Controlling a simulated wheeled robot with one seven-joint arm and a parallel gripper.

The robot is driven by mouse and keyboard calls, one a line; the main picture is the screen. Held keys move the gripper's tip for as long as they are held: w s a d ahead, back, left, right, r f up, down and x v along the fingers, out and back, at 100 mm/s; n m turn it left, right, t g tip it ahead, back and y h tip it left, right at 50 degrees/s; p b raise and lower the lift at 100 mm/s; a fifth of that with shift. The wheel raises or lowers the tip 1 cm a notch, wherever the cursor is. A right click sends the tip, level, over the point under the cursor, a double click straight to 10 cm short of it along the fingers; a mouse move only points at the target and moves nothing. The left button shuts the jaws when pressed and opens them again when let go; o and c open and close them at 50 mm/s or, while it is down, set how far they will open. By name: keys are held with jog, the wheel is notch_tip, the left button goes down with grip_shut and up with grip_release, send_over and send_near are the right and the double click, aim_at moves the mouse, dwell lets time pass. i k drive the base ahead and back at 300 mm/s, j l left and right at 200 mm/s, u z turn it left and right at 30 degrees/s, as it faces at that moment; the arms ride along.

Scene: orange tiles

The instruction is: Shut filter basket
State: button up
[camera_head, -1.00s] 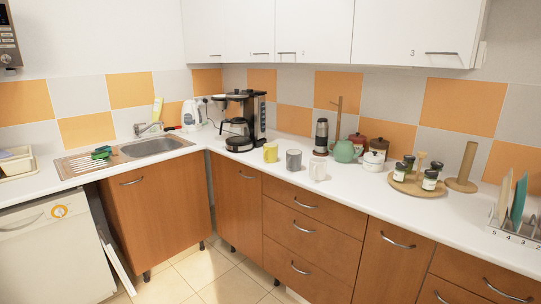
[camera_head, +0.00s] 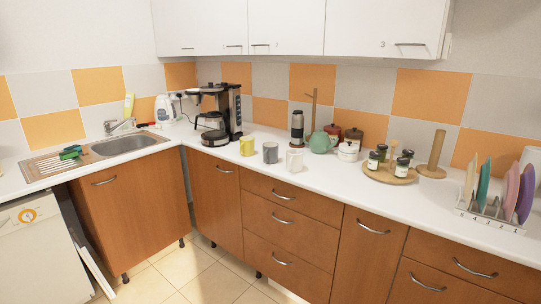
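A black and silver coffee maker (camera_head: 233,110) stands in the corner of the white counter, right of the sink. Its filter basket (camera_head: 209,104) is the dark part at the upper left of the machine, above the glass carafe (camera_head: 212,125). The basket appears to stick out to the left of the machine's column, but the view is too small to tell how far open it is. My gripper is not in view.
Yellow, grey and white mugs (camera_head: 270,153) stand on the counter right of the coffee maker. A white kettle (camera_head: 164,109) stands to its left. Tiled floor (camera_head: 200,275) lies free before the cabinets.

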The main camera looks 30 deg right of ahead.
aim_at(196, 99)
jog(key=i+j+u, duration=0.2)
jog(key=i, duration=0.15)
jog(key=i+u, duration=0.15)
jog(key=i, duration=0.2)
jog(key=i+j, duration=0.15)
jog(key=i, duration=0.75)
jog(key=i+j+u, duration=0.1)
jog(key=i, duration=0.85)
jog(key=i+j+z, duration=0.2)
jog(key=i+z, duration=0.3)
jog(key=i+j+z, duration=1.1)
jog(key=i+j, duration=0.15)
jog(key=j, duration=0.3)
jog(key=z, duration=0.05)
